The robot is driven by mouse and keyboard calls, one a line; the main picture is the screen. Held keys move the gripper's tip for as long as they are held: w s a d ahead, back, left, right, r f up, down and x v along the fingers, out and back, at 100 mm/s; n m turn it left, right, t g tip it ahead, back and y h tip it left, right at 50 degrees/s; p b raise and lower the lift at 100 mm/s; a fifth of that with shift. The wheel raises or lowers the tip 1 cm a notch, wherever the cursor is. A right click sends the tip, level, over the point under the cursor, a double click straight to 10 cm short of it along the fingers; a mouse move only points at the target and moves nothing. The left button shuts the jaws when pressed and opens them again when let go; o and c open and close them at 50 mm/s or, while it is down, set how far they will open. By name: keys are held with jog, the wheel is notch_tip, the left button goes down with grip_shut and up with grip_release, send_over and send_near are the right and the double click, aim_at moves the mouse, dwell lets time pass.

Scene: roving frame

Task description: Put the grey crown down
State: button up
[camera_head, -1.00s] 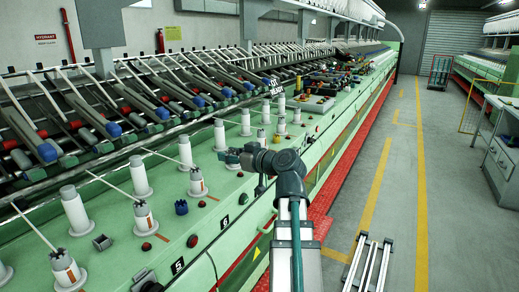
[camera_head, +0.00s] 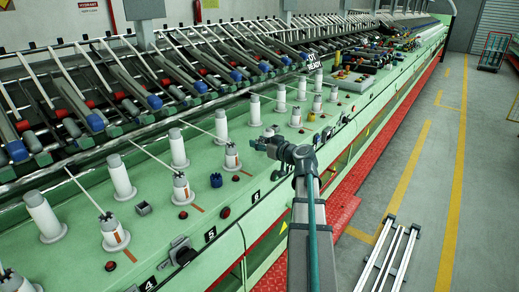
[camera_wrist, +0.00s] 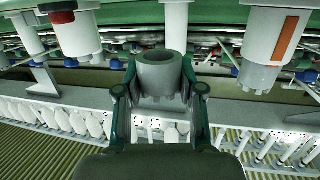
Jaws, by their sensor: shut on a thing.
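The grey crown (camera_wrist: 158,75), a short thick ring with teeth along one rim, sits between the two fingers of my gripper (camera_wrist: 160,95) in the wrist view. The fingers are shut on its sides. In the head view my gripper (camera_head: 264,143) is over the green machine top (camera_head: 150,245), right of a white spool with an orange stripe (camera_head: 232,160). The crown is too small and too hidden there to tell apart from the gripper. The wrist view does not clearly show the crown resting on anything.
Several white spools (camera_head: 120,178) stand in rows on the machine top. A blue crown-like piece (camera_head: 216,180) and a grey square piece (camera_head: 143,208) lie between them. Red buttons (camera_head: 225,212) line the front edge. In the wrist view, spools (camera_wrist: 275,50) flank the crown.

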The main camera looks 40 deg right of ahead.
aim_at(260, 157)
jog(key=shift+w+d+f, duration=0.2)
jog(key=shift+w+f, duration=0.15)
jog(key=shift+f, duration=0.1)
jog(key=shift+f+p, duration=0.4)
jog(key=shift+f, duration=1.2)
jog(key=shift+f+b, duration=0.15)
jog(key=shift+b, duration=0.15)
jog(key=o, duration=0.9)
jog(key=shift+o, duration=0.2)
jog(key=shift+r+p, duration=0.25)
jog(key=shift+p, duration=0.15)
jog(key=s+r+b, duration=0.1)
jog(key=s+b, duration=0.3)
jog(key=s, duration=0.7)
jog(key=shift+s+d+r, duration=0.3)
jog(key=shift+s+d, duration=0.1)
jog(key=shift+d, duration=0.05)
